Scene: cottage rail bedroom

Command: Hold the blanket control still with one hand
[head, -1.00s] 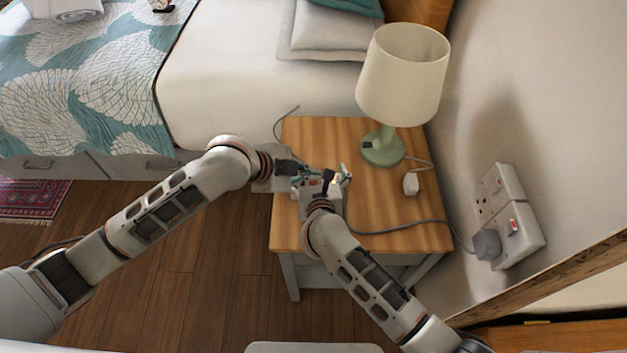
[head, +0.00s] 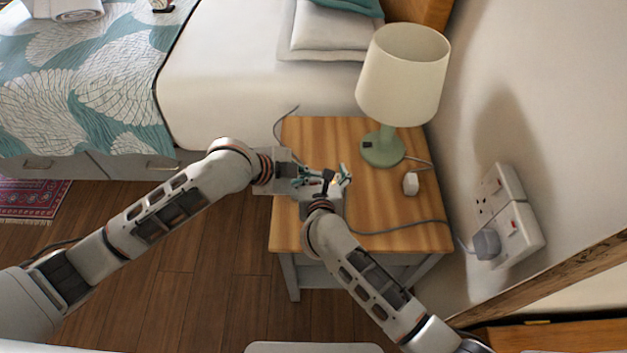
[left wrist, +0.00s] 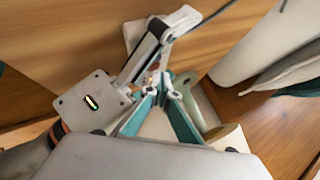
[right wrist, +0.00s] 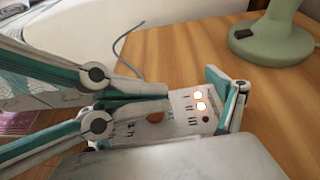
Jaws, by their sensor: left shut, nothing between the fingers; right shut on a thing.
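The blanket control (right wrist: 188,112) is a pale box with two glowing orange lights, a reddish-brown round part and dark marks. It sits low over the bedside table; in the head view it is mostly hidden by my grippers. My right gripper (head: 323,184) is shut on it, with one teal-padded finger at its right end in the right wrist view. My left gripper (head: 304,181) is shut and empty, coming in from the left. Its closed fingertips (left wrist: 158,84) are right by the control; I cannot tell whether they touch it.
The wooden bedside table (head: 390,205) carries a green lamp (head: 383,148) at the back right and a small white plug-like item (head: 410,184). A grey cable (head: 400,229) runs to the wall socket (head: 505,215). The bed (head: 240,80) stands behind.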

